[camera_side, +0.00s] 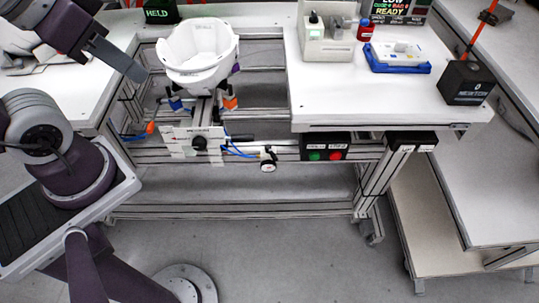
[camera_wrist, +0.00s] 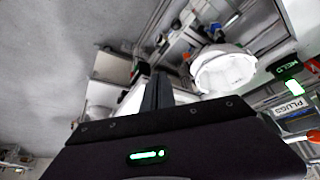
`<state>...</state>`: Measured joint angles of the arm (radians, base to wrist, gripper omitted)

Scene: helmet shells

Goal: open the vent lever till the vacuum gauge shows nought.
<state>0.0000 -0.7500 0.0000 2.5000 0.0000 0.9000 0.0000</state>
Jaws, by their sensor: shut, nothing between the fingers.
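A round white-faced gauge (camera_side: 268,167) hangs under the front rail of the bench in the side view; its reading is too small to tell. A small orange-tipped part (camera_side: 150,127) with a blue hose sits left of the white fixture panel (camera_side: 175,133); I cannot tell if it is the vent lever. A black knob (camera_side: 199,143) is on the panel. A white helmet shell (camera_side: 200,72) rests open side up above the fixture, and shows in the wrist view (camera_wrist: 222,72). My gripper (camera_side: 138,72) is shut and empty, left of the shell; its fingers (camera_wrist: 157,88) touch nothing.
A box with green and red buttons (camera_side: 324,147) is on the front rail. The right bench top holds a blue tray (camera_side: 398,68) and a black block (camera_side: 467,84). The floor in front is clear.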

